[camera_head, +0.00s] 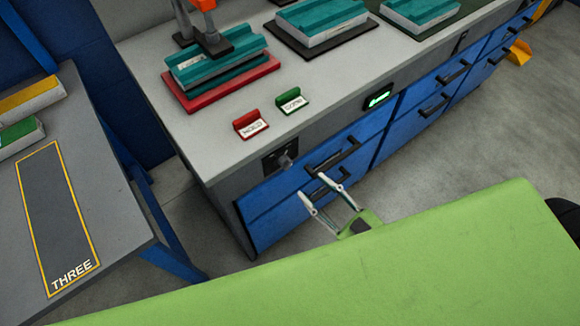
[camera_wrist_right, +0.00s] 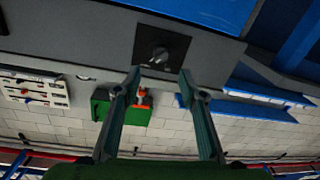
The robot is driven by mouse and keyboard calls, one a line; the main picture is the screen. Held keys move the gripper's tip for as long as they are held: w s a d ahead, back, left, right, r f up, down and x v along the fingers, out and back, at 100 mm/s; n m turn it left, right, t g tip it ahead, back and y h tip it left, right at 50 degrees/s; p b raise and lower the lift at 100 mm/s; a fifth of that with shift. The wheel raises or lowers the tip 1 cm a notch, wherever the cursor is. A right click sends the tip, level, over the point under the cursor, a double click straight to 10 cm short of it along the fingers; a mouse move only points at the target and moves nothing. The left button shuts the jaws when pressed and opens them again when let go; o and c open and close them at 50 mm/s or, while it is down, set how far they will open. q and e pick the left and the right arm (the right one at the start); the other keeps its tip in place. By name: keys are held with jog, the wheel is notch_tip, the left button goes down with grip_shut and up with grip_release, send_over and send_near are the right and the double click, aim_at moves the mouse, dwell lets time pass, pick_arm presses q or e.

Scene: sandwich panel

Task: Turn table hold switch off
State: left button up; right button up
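The table hold switch is a rotary knob (camera_head: 286,161) on a dark square plate at the left end of the grey workbench's (camera_head: 330,113) front edge. In the right wrist view the knob (camera_wrist_right: 159,54) shows between and beyond the two fingertips. My right gripper (camera_head: 313,186) is open and empty, in front of the bench just right of and below the knob in the head view. The fingers also show spread in the right wrist view (camera_wrist_right: 159,72). They appear apart from the knob. My left gripper is not in view.
Blue drawers with black handles (camera_head: 332,155) lie below the switch. A red HOLD sign (camera_head: 250,124) and a green sign (camera_head: 291,101) stand on the bench, near a red tray (camera_head: 222,92). A green-lit display (camera_head: 378,97) is right. A side table marked THREE (camera_head: 118,232) stands left.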

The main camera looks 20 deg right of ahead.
aim_at(286, 163)
jog(key=b+x, duration=0.1)
jog(key=x, duration=0.8)
jog(key=shift+w+a, duration=0.1)
jog(key=shift+w, duration=0.05)
grip_shut()
